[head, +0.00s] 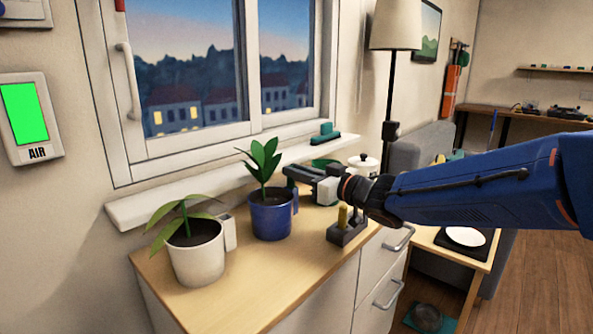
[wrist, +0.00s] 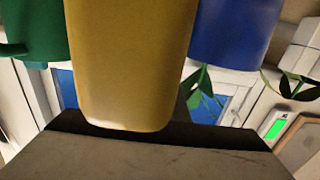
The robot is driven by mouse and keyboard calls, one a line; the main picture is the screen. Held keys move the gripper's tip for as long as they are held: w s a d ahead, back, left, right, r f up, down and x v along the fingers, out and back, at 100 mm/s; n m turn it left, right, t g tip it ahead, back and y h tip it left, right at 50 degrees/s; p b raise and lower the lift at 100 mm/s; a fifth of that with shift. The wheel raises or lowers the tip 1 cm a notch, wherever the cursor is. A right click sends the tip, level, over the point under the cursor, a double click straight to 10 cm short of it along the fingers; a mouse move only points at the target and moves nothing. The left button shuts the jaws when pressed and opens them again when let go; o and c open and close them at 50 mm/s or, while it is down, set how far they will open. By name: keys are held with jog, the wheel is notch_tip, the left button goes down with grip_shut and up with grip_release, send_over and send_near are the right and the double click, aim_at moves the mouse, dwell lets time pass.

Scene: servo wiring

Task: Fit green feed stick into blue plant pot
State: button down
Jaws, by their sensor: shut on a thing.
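The blue plant pot (head: 270,219) stands upright on the wooden cabinet top, with a leafy plant in it and a small blue pocket (head: 295,201) on its right side. It also shows upside down in the wrist view (wrist: 235,32). My gripper (head: 294,172) is just right of the plant, above the pot's rim, its dark jaws pointing left. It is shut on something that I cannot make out. The green feed stick is not clearly visible. A yellow stick (head: 343,216) stands in a dark grey holder (head: 347,234) below my wrist; it looms close in the wrist view (wrist: 130,60).
A white pot (head: 195,258) with a plant and a white side pocket stands at the left. A white lidded pot (head: 363,165) is behind my gripper. A green object (wrist: 32,30) shows in the wrist view. The window sill (head: 160,203) runs behind.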

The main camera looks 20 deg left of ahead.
jog(key=shift+f, duration=0.5)
jog(key=c, duration=1.7)
grip_release()
jog(key=shift+o, duration=0.2)
jog(key=shift+d, duration=0.1)
jog(key=v, duration=1.7)
jog(key=shift+s+d+f, duration=0.1)
jog(key=shift+s, duration=0.05)
